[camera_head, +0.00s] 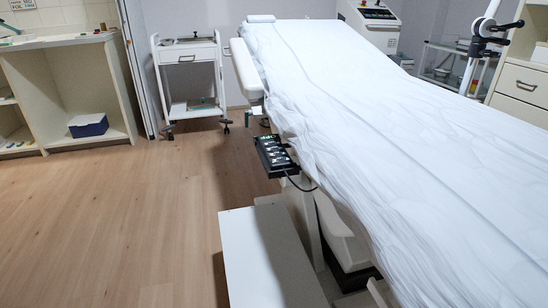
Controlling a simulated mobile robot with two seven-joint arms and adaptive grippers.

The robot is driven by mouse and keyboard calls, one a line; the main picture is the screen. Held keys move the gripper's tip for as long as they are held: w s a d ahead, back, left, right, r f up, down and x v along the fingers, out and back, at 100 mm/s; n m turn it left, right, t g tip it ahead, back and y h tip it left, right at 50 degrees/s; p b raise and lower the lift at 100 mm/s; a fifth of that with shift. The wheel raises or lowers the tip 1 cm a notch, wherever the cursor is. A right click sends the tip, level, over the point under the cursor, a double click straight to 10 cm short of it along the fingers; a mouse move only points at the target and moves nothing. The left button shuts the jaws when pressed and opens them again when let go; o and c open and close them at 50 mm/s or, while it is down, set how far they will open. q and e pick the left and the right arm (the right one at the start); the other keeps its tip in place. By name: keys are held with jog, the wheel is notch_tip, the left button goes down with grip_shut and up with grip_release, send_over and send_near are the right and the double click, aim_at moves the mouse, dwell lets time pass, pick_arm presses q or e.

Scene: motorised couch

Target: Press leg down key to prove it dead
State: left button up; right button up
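A small black control box (275,156) with rows of light keys hangs at the left side of the couch. A black cable runs from its lower right toward the couch. Small green marks show near its top. The key labels are too small to read, so I cannot tell which is the leg down key. The couch (370,110) is covered by a creased white sheet. Neither of my grippers is in view.
A white step or box (262,255) stands on the floor below the control box. A white trolley (190,75) stands behind it. Open shelving (75,90) is at the left. The wooden floor (120,220) at the left is clear.

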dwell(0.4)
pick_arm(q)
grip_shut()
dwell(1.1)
